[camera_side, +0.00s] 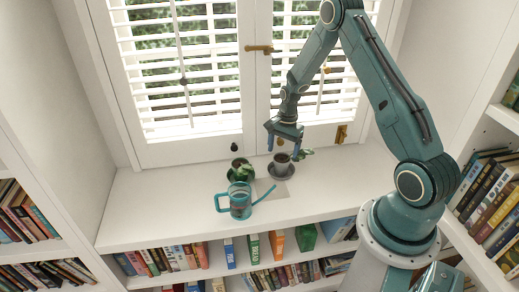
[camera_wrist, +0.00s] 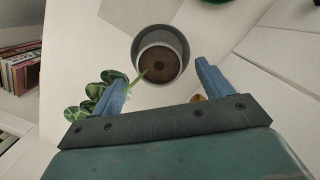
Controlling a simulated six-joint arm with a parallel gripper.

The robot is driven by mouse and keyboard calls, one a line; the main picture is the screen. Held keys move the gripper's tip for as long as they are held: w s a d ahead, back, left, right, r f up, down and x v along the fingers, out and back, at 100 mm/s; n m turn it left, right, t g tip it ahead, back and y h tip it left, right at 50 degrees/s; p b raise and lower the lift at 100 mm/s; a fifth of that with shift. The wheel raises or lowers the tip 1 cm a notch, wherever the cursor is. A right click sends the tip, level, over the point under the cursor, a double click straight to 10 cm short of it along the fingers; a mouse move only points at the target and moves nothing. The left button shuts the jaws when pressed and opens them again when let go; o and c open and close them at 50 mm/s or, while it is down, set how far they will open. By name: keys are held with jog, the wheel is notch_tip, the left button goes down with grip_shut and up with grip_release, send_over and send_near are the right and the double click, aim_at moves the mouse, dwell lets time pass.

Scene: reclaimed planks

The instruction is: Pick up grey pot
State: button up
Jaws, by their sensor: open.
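The grey pot (camera_side: 282,163) stands upright on a dark grey saucer (camera_side: 273,172) on the white window ledge. In the wrist view I look down into the pot (camera_wrist: 140,58), which holds brown soil. A green stem crosses its rim, and round leaves (camera_wrist: 85,103) lie to its lower left, partly behind a finger. My gripper (camera_side: 284,150) is open and empty, pointing down just above the pot. In the wrist view its two blue fingers (camera_wrist: 161,74) are spread to either side of the pot's near edge, and I see no contact.
A green pot with a plant (camera_side: 240,172) stands close left of the grey pot. A blue glass watering can (camera_side: 238,203) with a long spout is in front. Shuttered windows (camera_side: 210,75) rise behind. Bookshelves (camera_side: 185,258) lie below the ledge. The ledge's left part (camera_side: 155,205) is clear.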

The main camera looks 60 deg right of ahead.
aim_at(282, 158)
jog(key=shift+a+f, duration=0.15)
jog(key=shift+f, duration=0.95)
jog(key=shift+a+f, duration=0.1)
jog(key=shift+f, duration=1)
jog(key=shift+c, duration=0.4)
jog(key=c, duration=1.2)
jog(key=shift+c, duration=0.2)
jog(key=shift+r, duration=0.2)
notch_tip(282, 158, up, 20)
jog(key=shift+f, duration=0.15)
jog(key=shift+r, duration=0.2)
jog(key=shift+r, duration=1.25)
